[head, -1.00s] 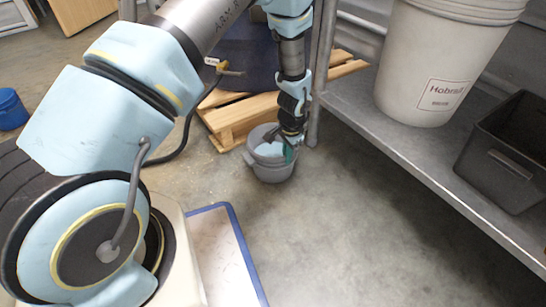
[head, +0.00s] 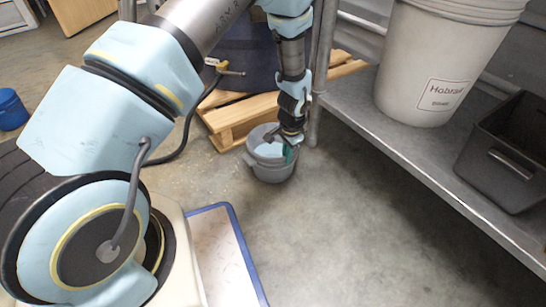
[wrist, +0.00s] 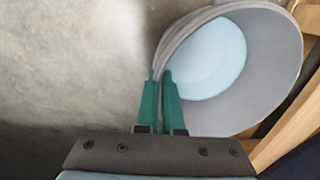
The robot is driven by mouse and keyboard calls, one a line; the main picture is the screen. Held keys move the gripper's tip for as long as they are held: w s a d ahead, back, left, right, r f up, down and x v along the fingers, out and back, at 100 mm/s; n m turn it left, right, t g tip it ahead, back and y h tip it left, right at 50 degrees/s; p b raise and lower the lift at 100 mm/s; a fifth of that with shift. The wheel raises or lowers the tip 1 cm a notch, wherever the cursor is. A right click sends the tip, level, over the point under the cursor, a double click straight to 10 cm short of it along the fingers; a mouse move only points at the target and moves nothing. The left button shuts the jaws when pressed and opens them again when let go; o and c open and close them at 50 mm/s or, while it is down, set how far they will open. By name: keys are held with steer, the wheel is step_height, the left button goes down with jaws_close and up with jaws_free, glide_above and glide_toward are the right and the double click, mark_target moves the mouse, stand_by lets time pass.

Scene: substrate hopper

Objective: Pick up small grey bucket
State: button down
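The small grey bucket (head: 268,172) stands on the concrete floor beside the shelf leg in the head view. It has a pale blue surface inside, and a lug shows on its left side. In the wrist view the bucket (wrist: 275,50) fills the upper right, with its opening facing the camera. My gripper (head: 289,155) reaches down at the bucket's right side. In the wrist view my gripper's green fingers (wrist: 159,75) are close together, one outside and one inside the bucket, with the wall between them. They look shut on the rim. The bucket appears to rest on the floor.
A wooden pallet (head: 240,113) with a dark blue drum lies just behind the bucket. A metal shelf (head: 365,118) on the right holds a large white bucket (head: 425,70) and a black bin (head: 500,185). A blue bucket (head: 10,110) stands far left. Floor in front is clear.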

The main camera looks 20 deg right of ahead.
stand_by(0.4)
step_height(320, 180, up, 10)
steer(key=p, duration=0.5)
steer(key=shift+w+r, duration=0.1)
steer(key=shift+r, duration=0.05)
